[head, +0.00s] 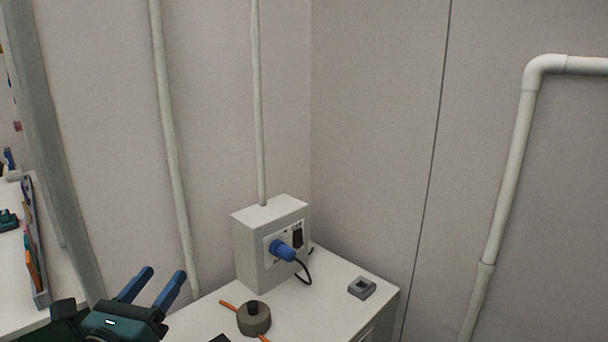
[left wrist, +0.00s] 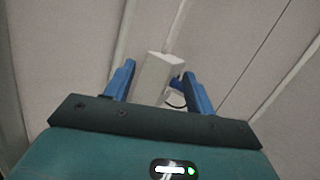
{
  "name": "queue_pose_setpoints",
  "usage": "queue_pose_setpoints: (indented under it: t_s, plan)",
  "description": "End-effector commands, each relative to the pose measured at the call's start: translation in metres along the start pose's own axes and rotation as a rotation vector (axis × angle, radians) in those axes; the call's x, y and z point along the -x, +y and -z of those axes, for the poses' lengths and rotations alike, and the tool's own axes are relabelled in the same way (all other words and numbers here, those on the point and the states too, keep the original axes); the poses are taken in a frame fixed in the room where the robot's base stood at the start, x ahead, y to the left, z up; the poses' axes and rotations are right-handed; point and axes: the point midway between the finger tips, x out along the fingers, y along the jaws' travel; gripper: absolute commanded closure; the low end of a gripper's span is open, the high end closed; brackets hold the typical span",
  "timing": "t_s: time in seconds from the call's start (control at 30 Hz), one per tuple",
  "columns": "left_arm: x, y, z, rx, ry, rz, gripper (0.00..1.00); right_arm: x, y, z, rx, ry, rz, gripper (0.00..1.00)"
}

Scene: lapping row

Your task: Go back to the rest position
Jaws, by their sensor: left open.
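My left gripper (head: 152,286) is at the lower left of the head view. Its two blue fingers are apart with nothing between them. It is in the air to the left of the white cabinet. In the left wrist view its fingers (left wrist: 160,85) also stand apart, with the grey-white socket box (left wrist: 156,76) farther off beyond them. My right gripper does not show in either view.
A white cabinet (head: 335,290) in the corner bears the socket box (head: 262,244) with a blue plug (head: 282,250) in it, a round grey-brown piece (head: 254,320) and a small grey block (head: 362,287). Pipes run up the walls. A bench (head: 55,290) stands at left.

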Motion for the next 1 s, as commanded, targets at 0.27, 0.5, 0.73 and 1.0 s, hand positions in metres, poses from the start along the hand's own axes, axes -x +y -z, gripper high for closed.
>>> queue_pose_setpoints:
  t_s: [0.27,0.5,0.73,1.0]
  plan:
    - [0.106,0.027,0.114,1.399,0.052,-0.799,0.45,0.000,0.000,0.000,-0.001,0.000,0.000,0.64]
    - [0.192,-0.003,0.171,1.956,-0.051,-1.365,0.45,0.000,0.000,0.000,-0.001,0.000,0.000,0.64]
    - [0.251,-0.040,0.193,2.196,-0.187,-1.792,0.45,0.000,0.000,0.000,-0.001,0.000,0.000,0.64]
    - [0.262,-0.067,0.185,2.330,-0.251,-1.940,0.45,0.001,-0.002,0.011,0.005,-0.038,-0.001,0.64]
